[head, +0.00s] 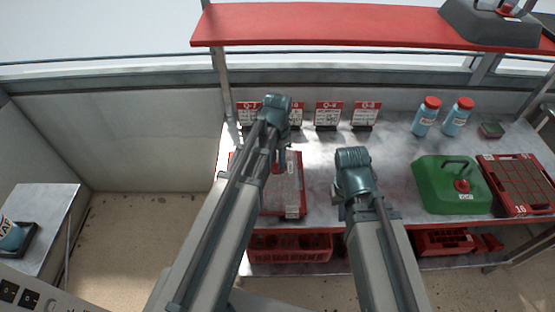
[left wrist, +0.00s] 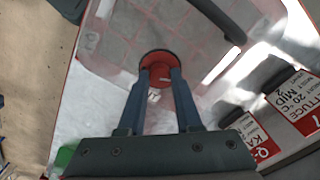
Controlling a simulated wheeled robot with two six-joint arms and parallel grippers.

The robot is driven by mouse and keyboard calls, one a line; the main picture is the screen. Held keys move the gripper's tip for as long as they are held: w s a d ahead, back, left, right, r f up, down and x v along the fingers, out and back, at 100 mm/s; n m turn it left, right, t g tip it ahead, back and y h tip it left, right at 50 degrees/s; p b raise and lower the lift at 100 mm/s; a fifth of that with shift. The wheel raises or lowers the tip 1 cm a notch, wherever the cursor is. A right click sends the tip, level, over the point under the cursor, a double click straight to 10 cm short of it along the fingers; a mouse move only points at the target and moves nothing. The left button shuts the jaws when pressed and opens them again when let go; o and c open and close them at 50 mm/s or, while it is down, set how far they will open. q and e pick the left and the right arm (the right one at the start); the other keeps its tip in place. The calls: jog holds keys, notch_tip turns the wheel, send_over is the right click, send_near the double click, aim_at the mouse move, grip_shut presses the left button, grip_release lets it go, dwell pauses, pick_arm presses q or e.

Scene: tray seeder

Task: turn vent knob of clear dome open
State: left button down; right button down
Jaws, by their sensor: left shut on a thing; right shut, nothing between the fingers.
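The clear dome (head: 291,190) covers a red tray (head: 300,214) on the bench, partly hidden by my left arm. In the left wrist view the dome (left wrist: 118,40) is see-through, with a grid of cells under it. Its round red vent knob (left wrist: 157,56) sits between the two fingers of my left gripper (left wrist: 159,77), which is shut on it. In the head view my left gripper (head: 277,163) points down over the dome. My right gripper (head: 341,208) is shut and empty, right of the dome and apart from it.
A green dome (head: 445,192) and a red tray (head: 519,182) stand to the right. Label cards (head: 328,114) line the back, with two blue bottles (head: 426,117) right of them. A red shelf (head: 330,24) hangs above. A dark handle (left wrist: 222,18) arches over the clear dome.

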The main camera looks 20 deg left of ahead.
aim_at(277, 163)
pick_arm(q)
jog(key=shift+m, duration=2.3)
jog(key=c, duration=0.6)
grip_release()
jog(key=shift+r, duration=0.1)
notch_tip(277, 163, up, 14)
jog(key=p, duration=1.3)
jog(key=shift+f+p, duration=0.2)
jog(key=shift+p, duration=0.2)
